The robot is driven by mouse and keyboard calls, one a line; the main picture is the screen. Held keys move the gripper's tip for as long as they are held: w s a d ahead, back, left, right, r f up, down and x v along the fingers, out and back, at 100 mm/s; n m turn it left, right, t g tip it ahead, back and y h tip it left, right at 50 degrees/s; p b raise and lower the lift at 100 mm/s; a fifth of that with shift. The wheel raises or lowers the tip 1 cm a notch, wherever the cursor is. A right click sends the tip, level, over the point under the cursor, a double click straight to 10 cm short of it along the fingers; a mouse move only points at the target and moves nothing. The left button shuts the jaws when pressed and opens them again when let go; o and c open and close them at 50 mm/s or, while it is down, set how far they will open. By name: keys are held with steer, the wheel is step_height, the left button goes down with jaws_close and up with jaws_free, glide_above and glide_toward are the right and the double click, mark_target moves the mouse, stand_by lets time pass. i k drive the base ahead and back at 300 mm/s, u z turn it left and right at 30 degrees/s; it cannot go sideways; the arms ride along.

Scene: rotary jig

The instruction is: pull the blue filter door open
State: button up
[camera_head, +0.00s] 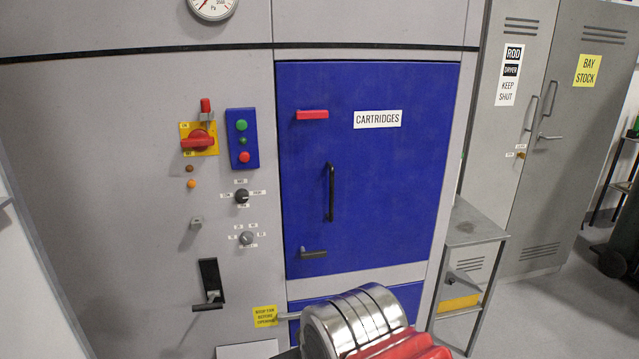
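The blue filter door (375,190) is flush in the front of a grey cabinet and looks shut. It bears a white CARTRIDGES label (377,119) and an upright black pull handle (330,192) left of its middle. At its left edge are a red lever (312,115) above and a dark lever (313,253) below, both lying about level. A silver ribbed cylinder with red parts, seemingly my arm, covers the bottom middle, below the door. My gripper's fingers do not show, and nothing is seen touching the handle.
Left of the door are a red and yellow rotary switch (198,140), a blue button box (242,139) and a black-backed lever (209,285). A second blue panel (420,297) sits below. A small grey stand (470,232) and grey lockers (535,130) are at the right.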

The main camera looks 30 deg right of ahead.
mark_target(361, 184)
steer(key=u, duration=0.05)
steer(key=i, duration=1)
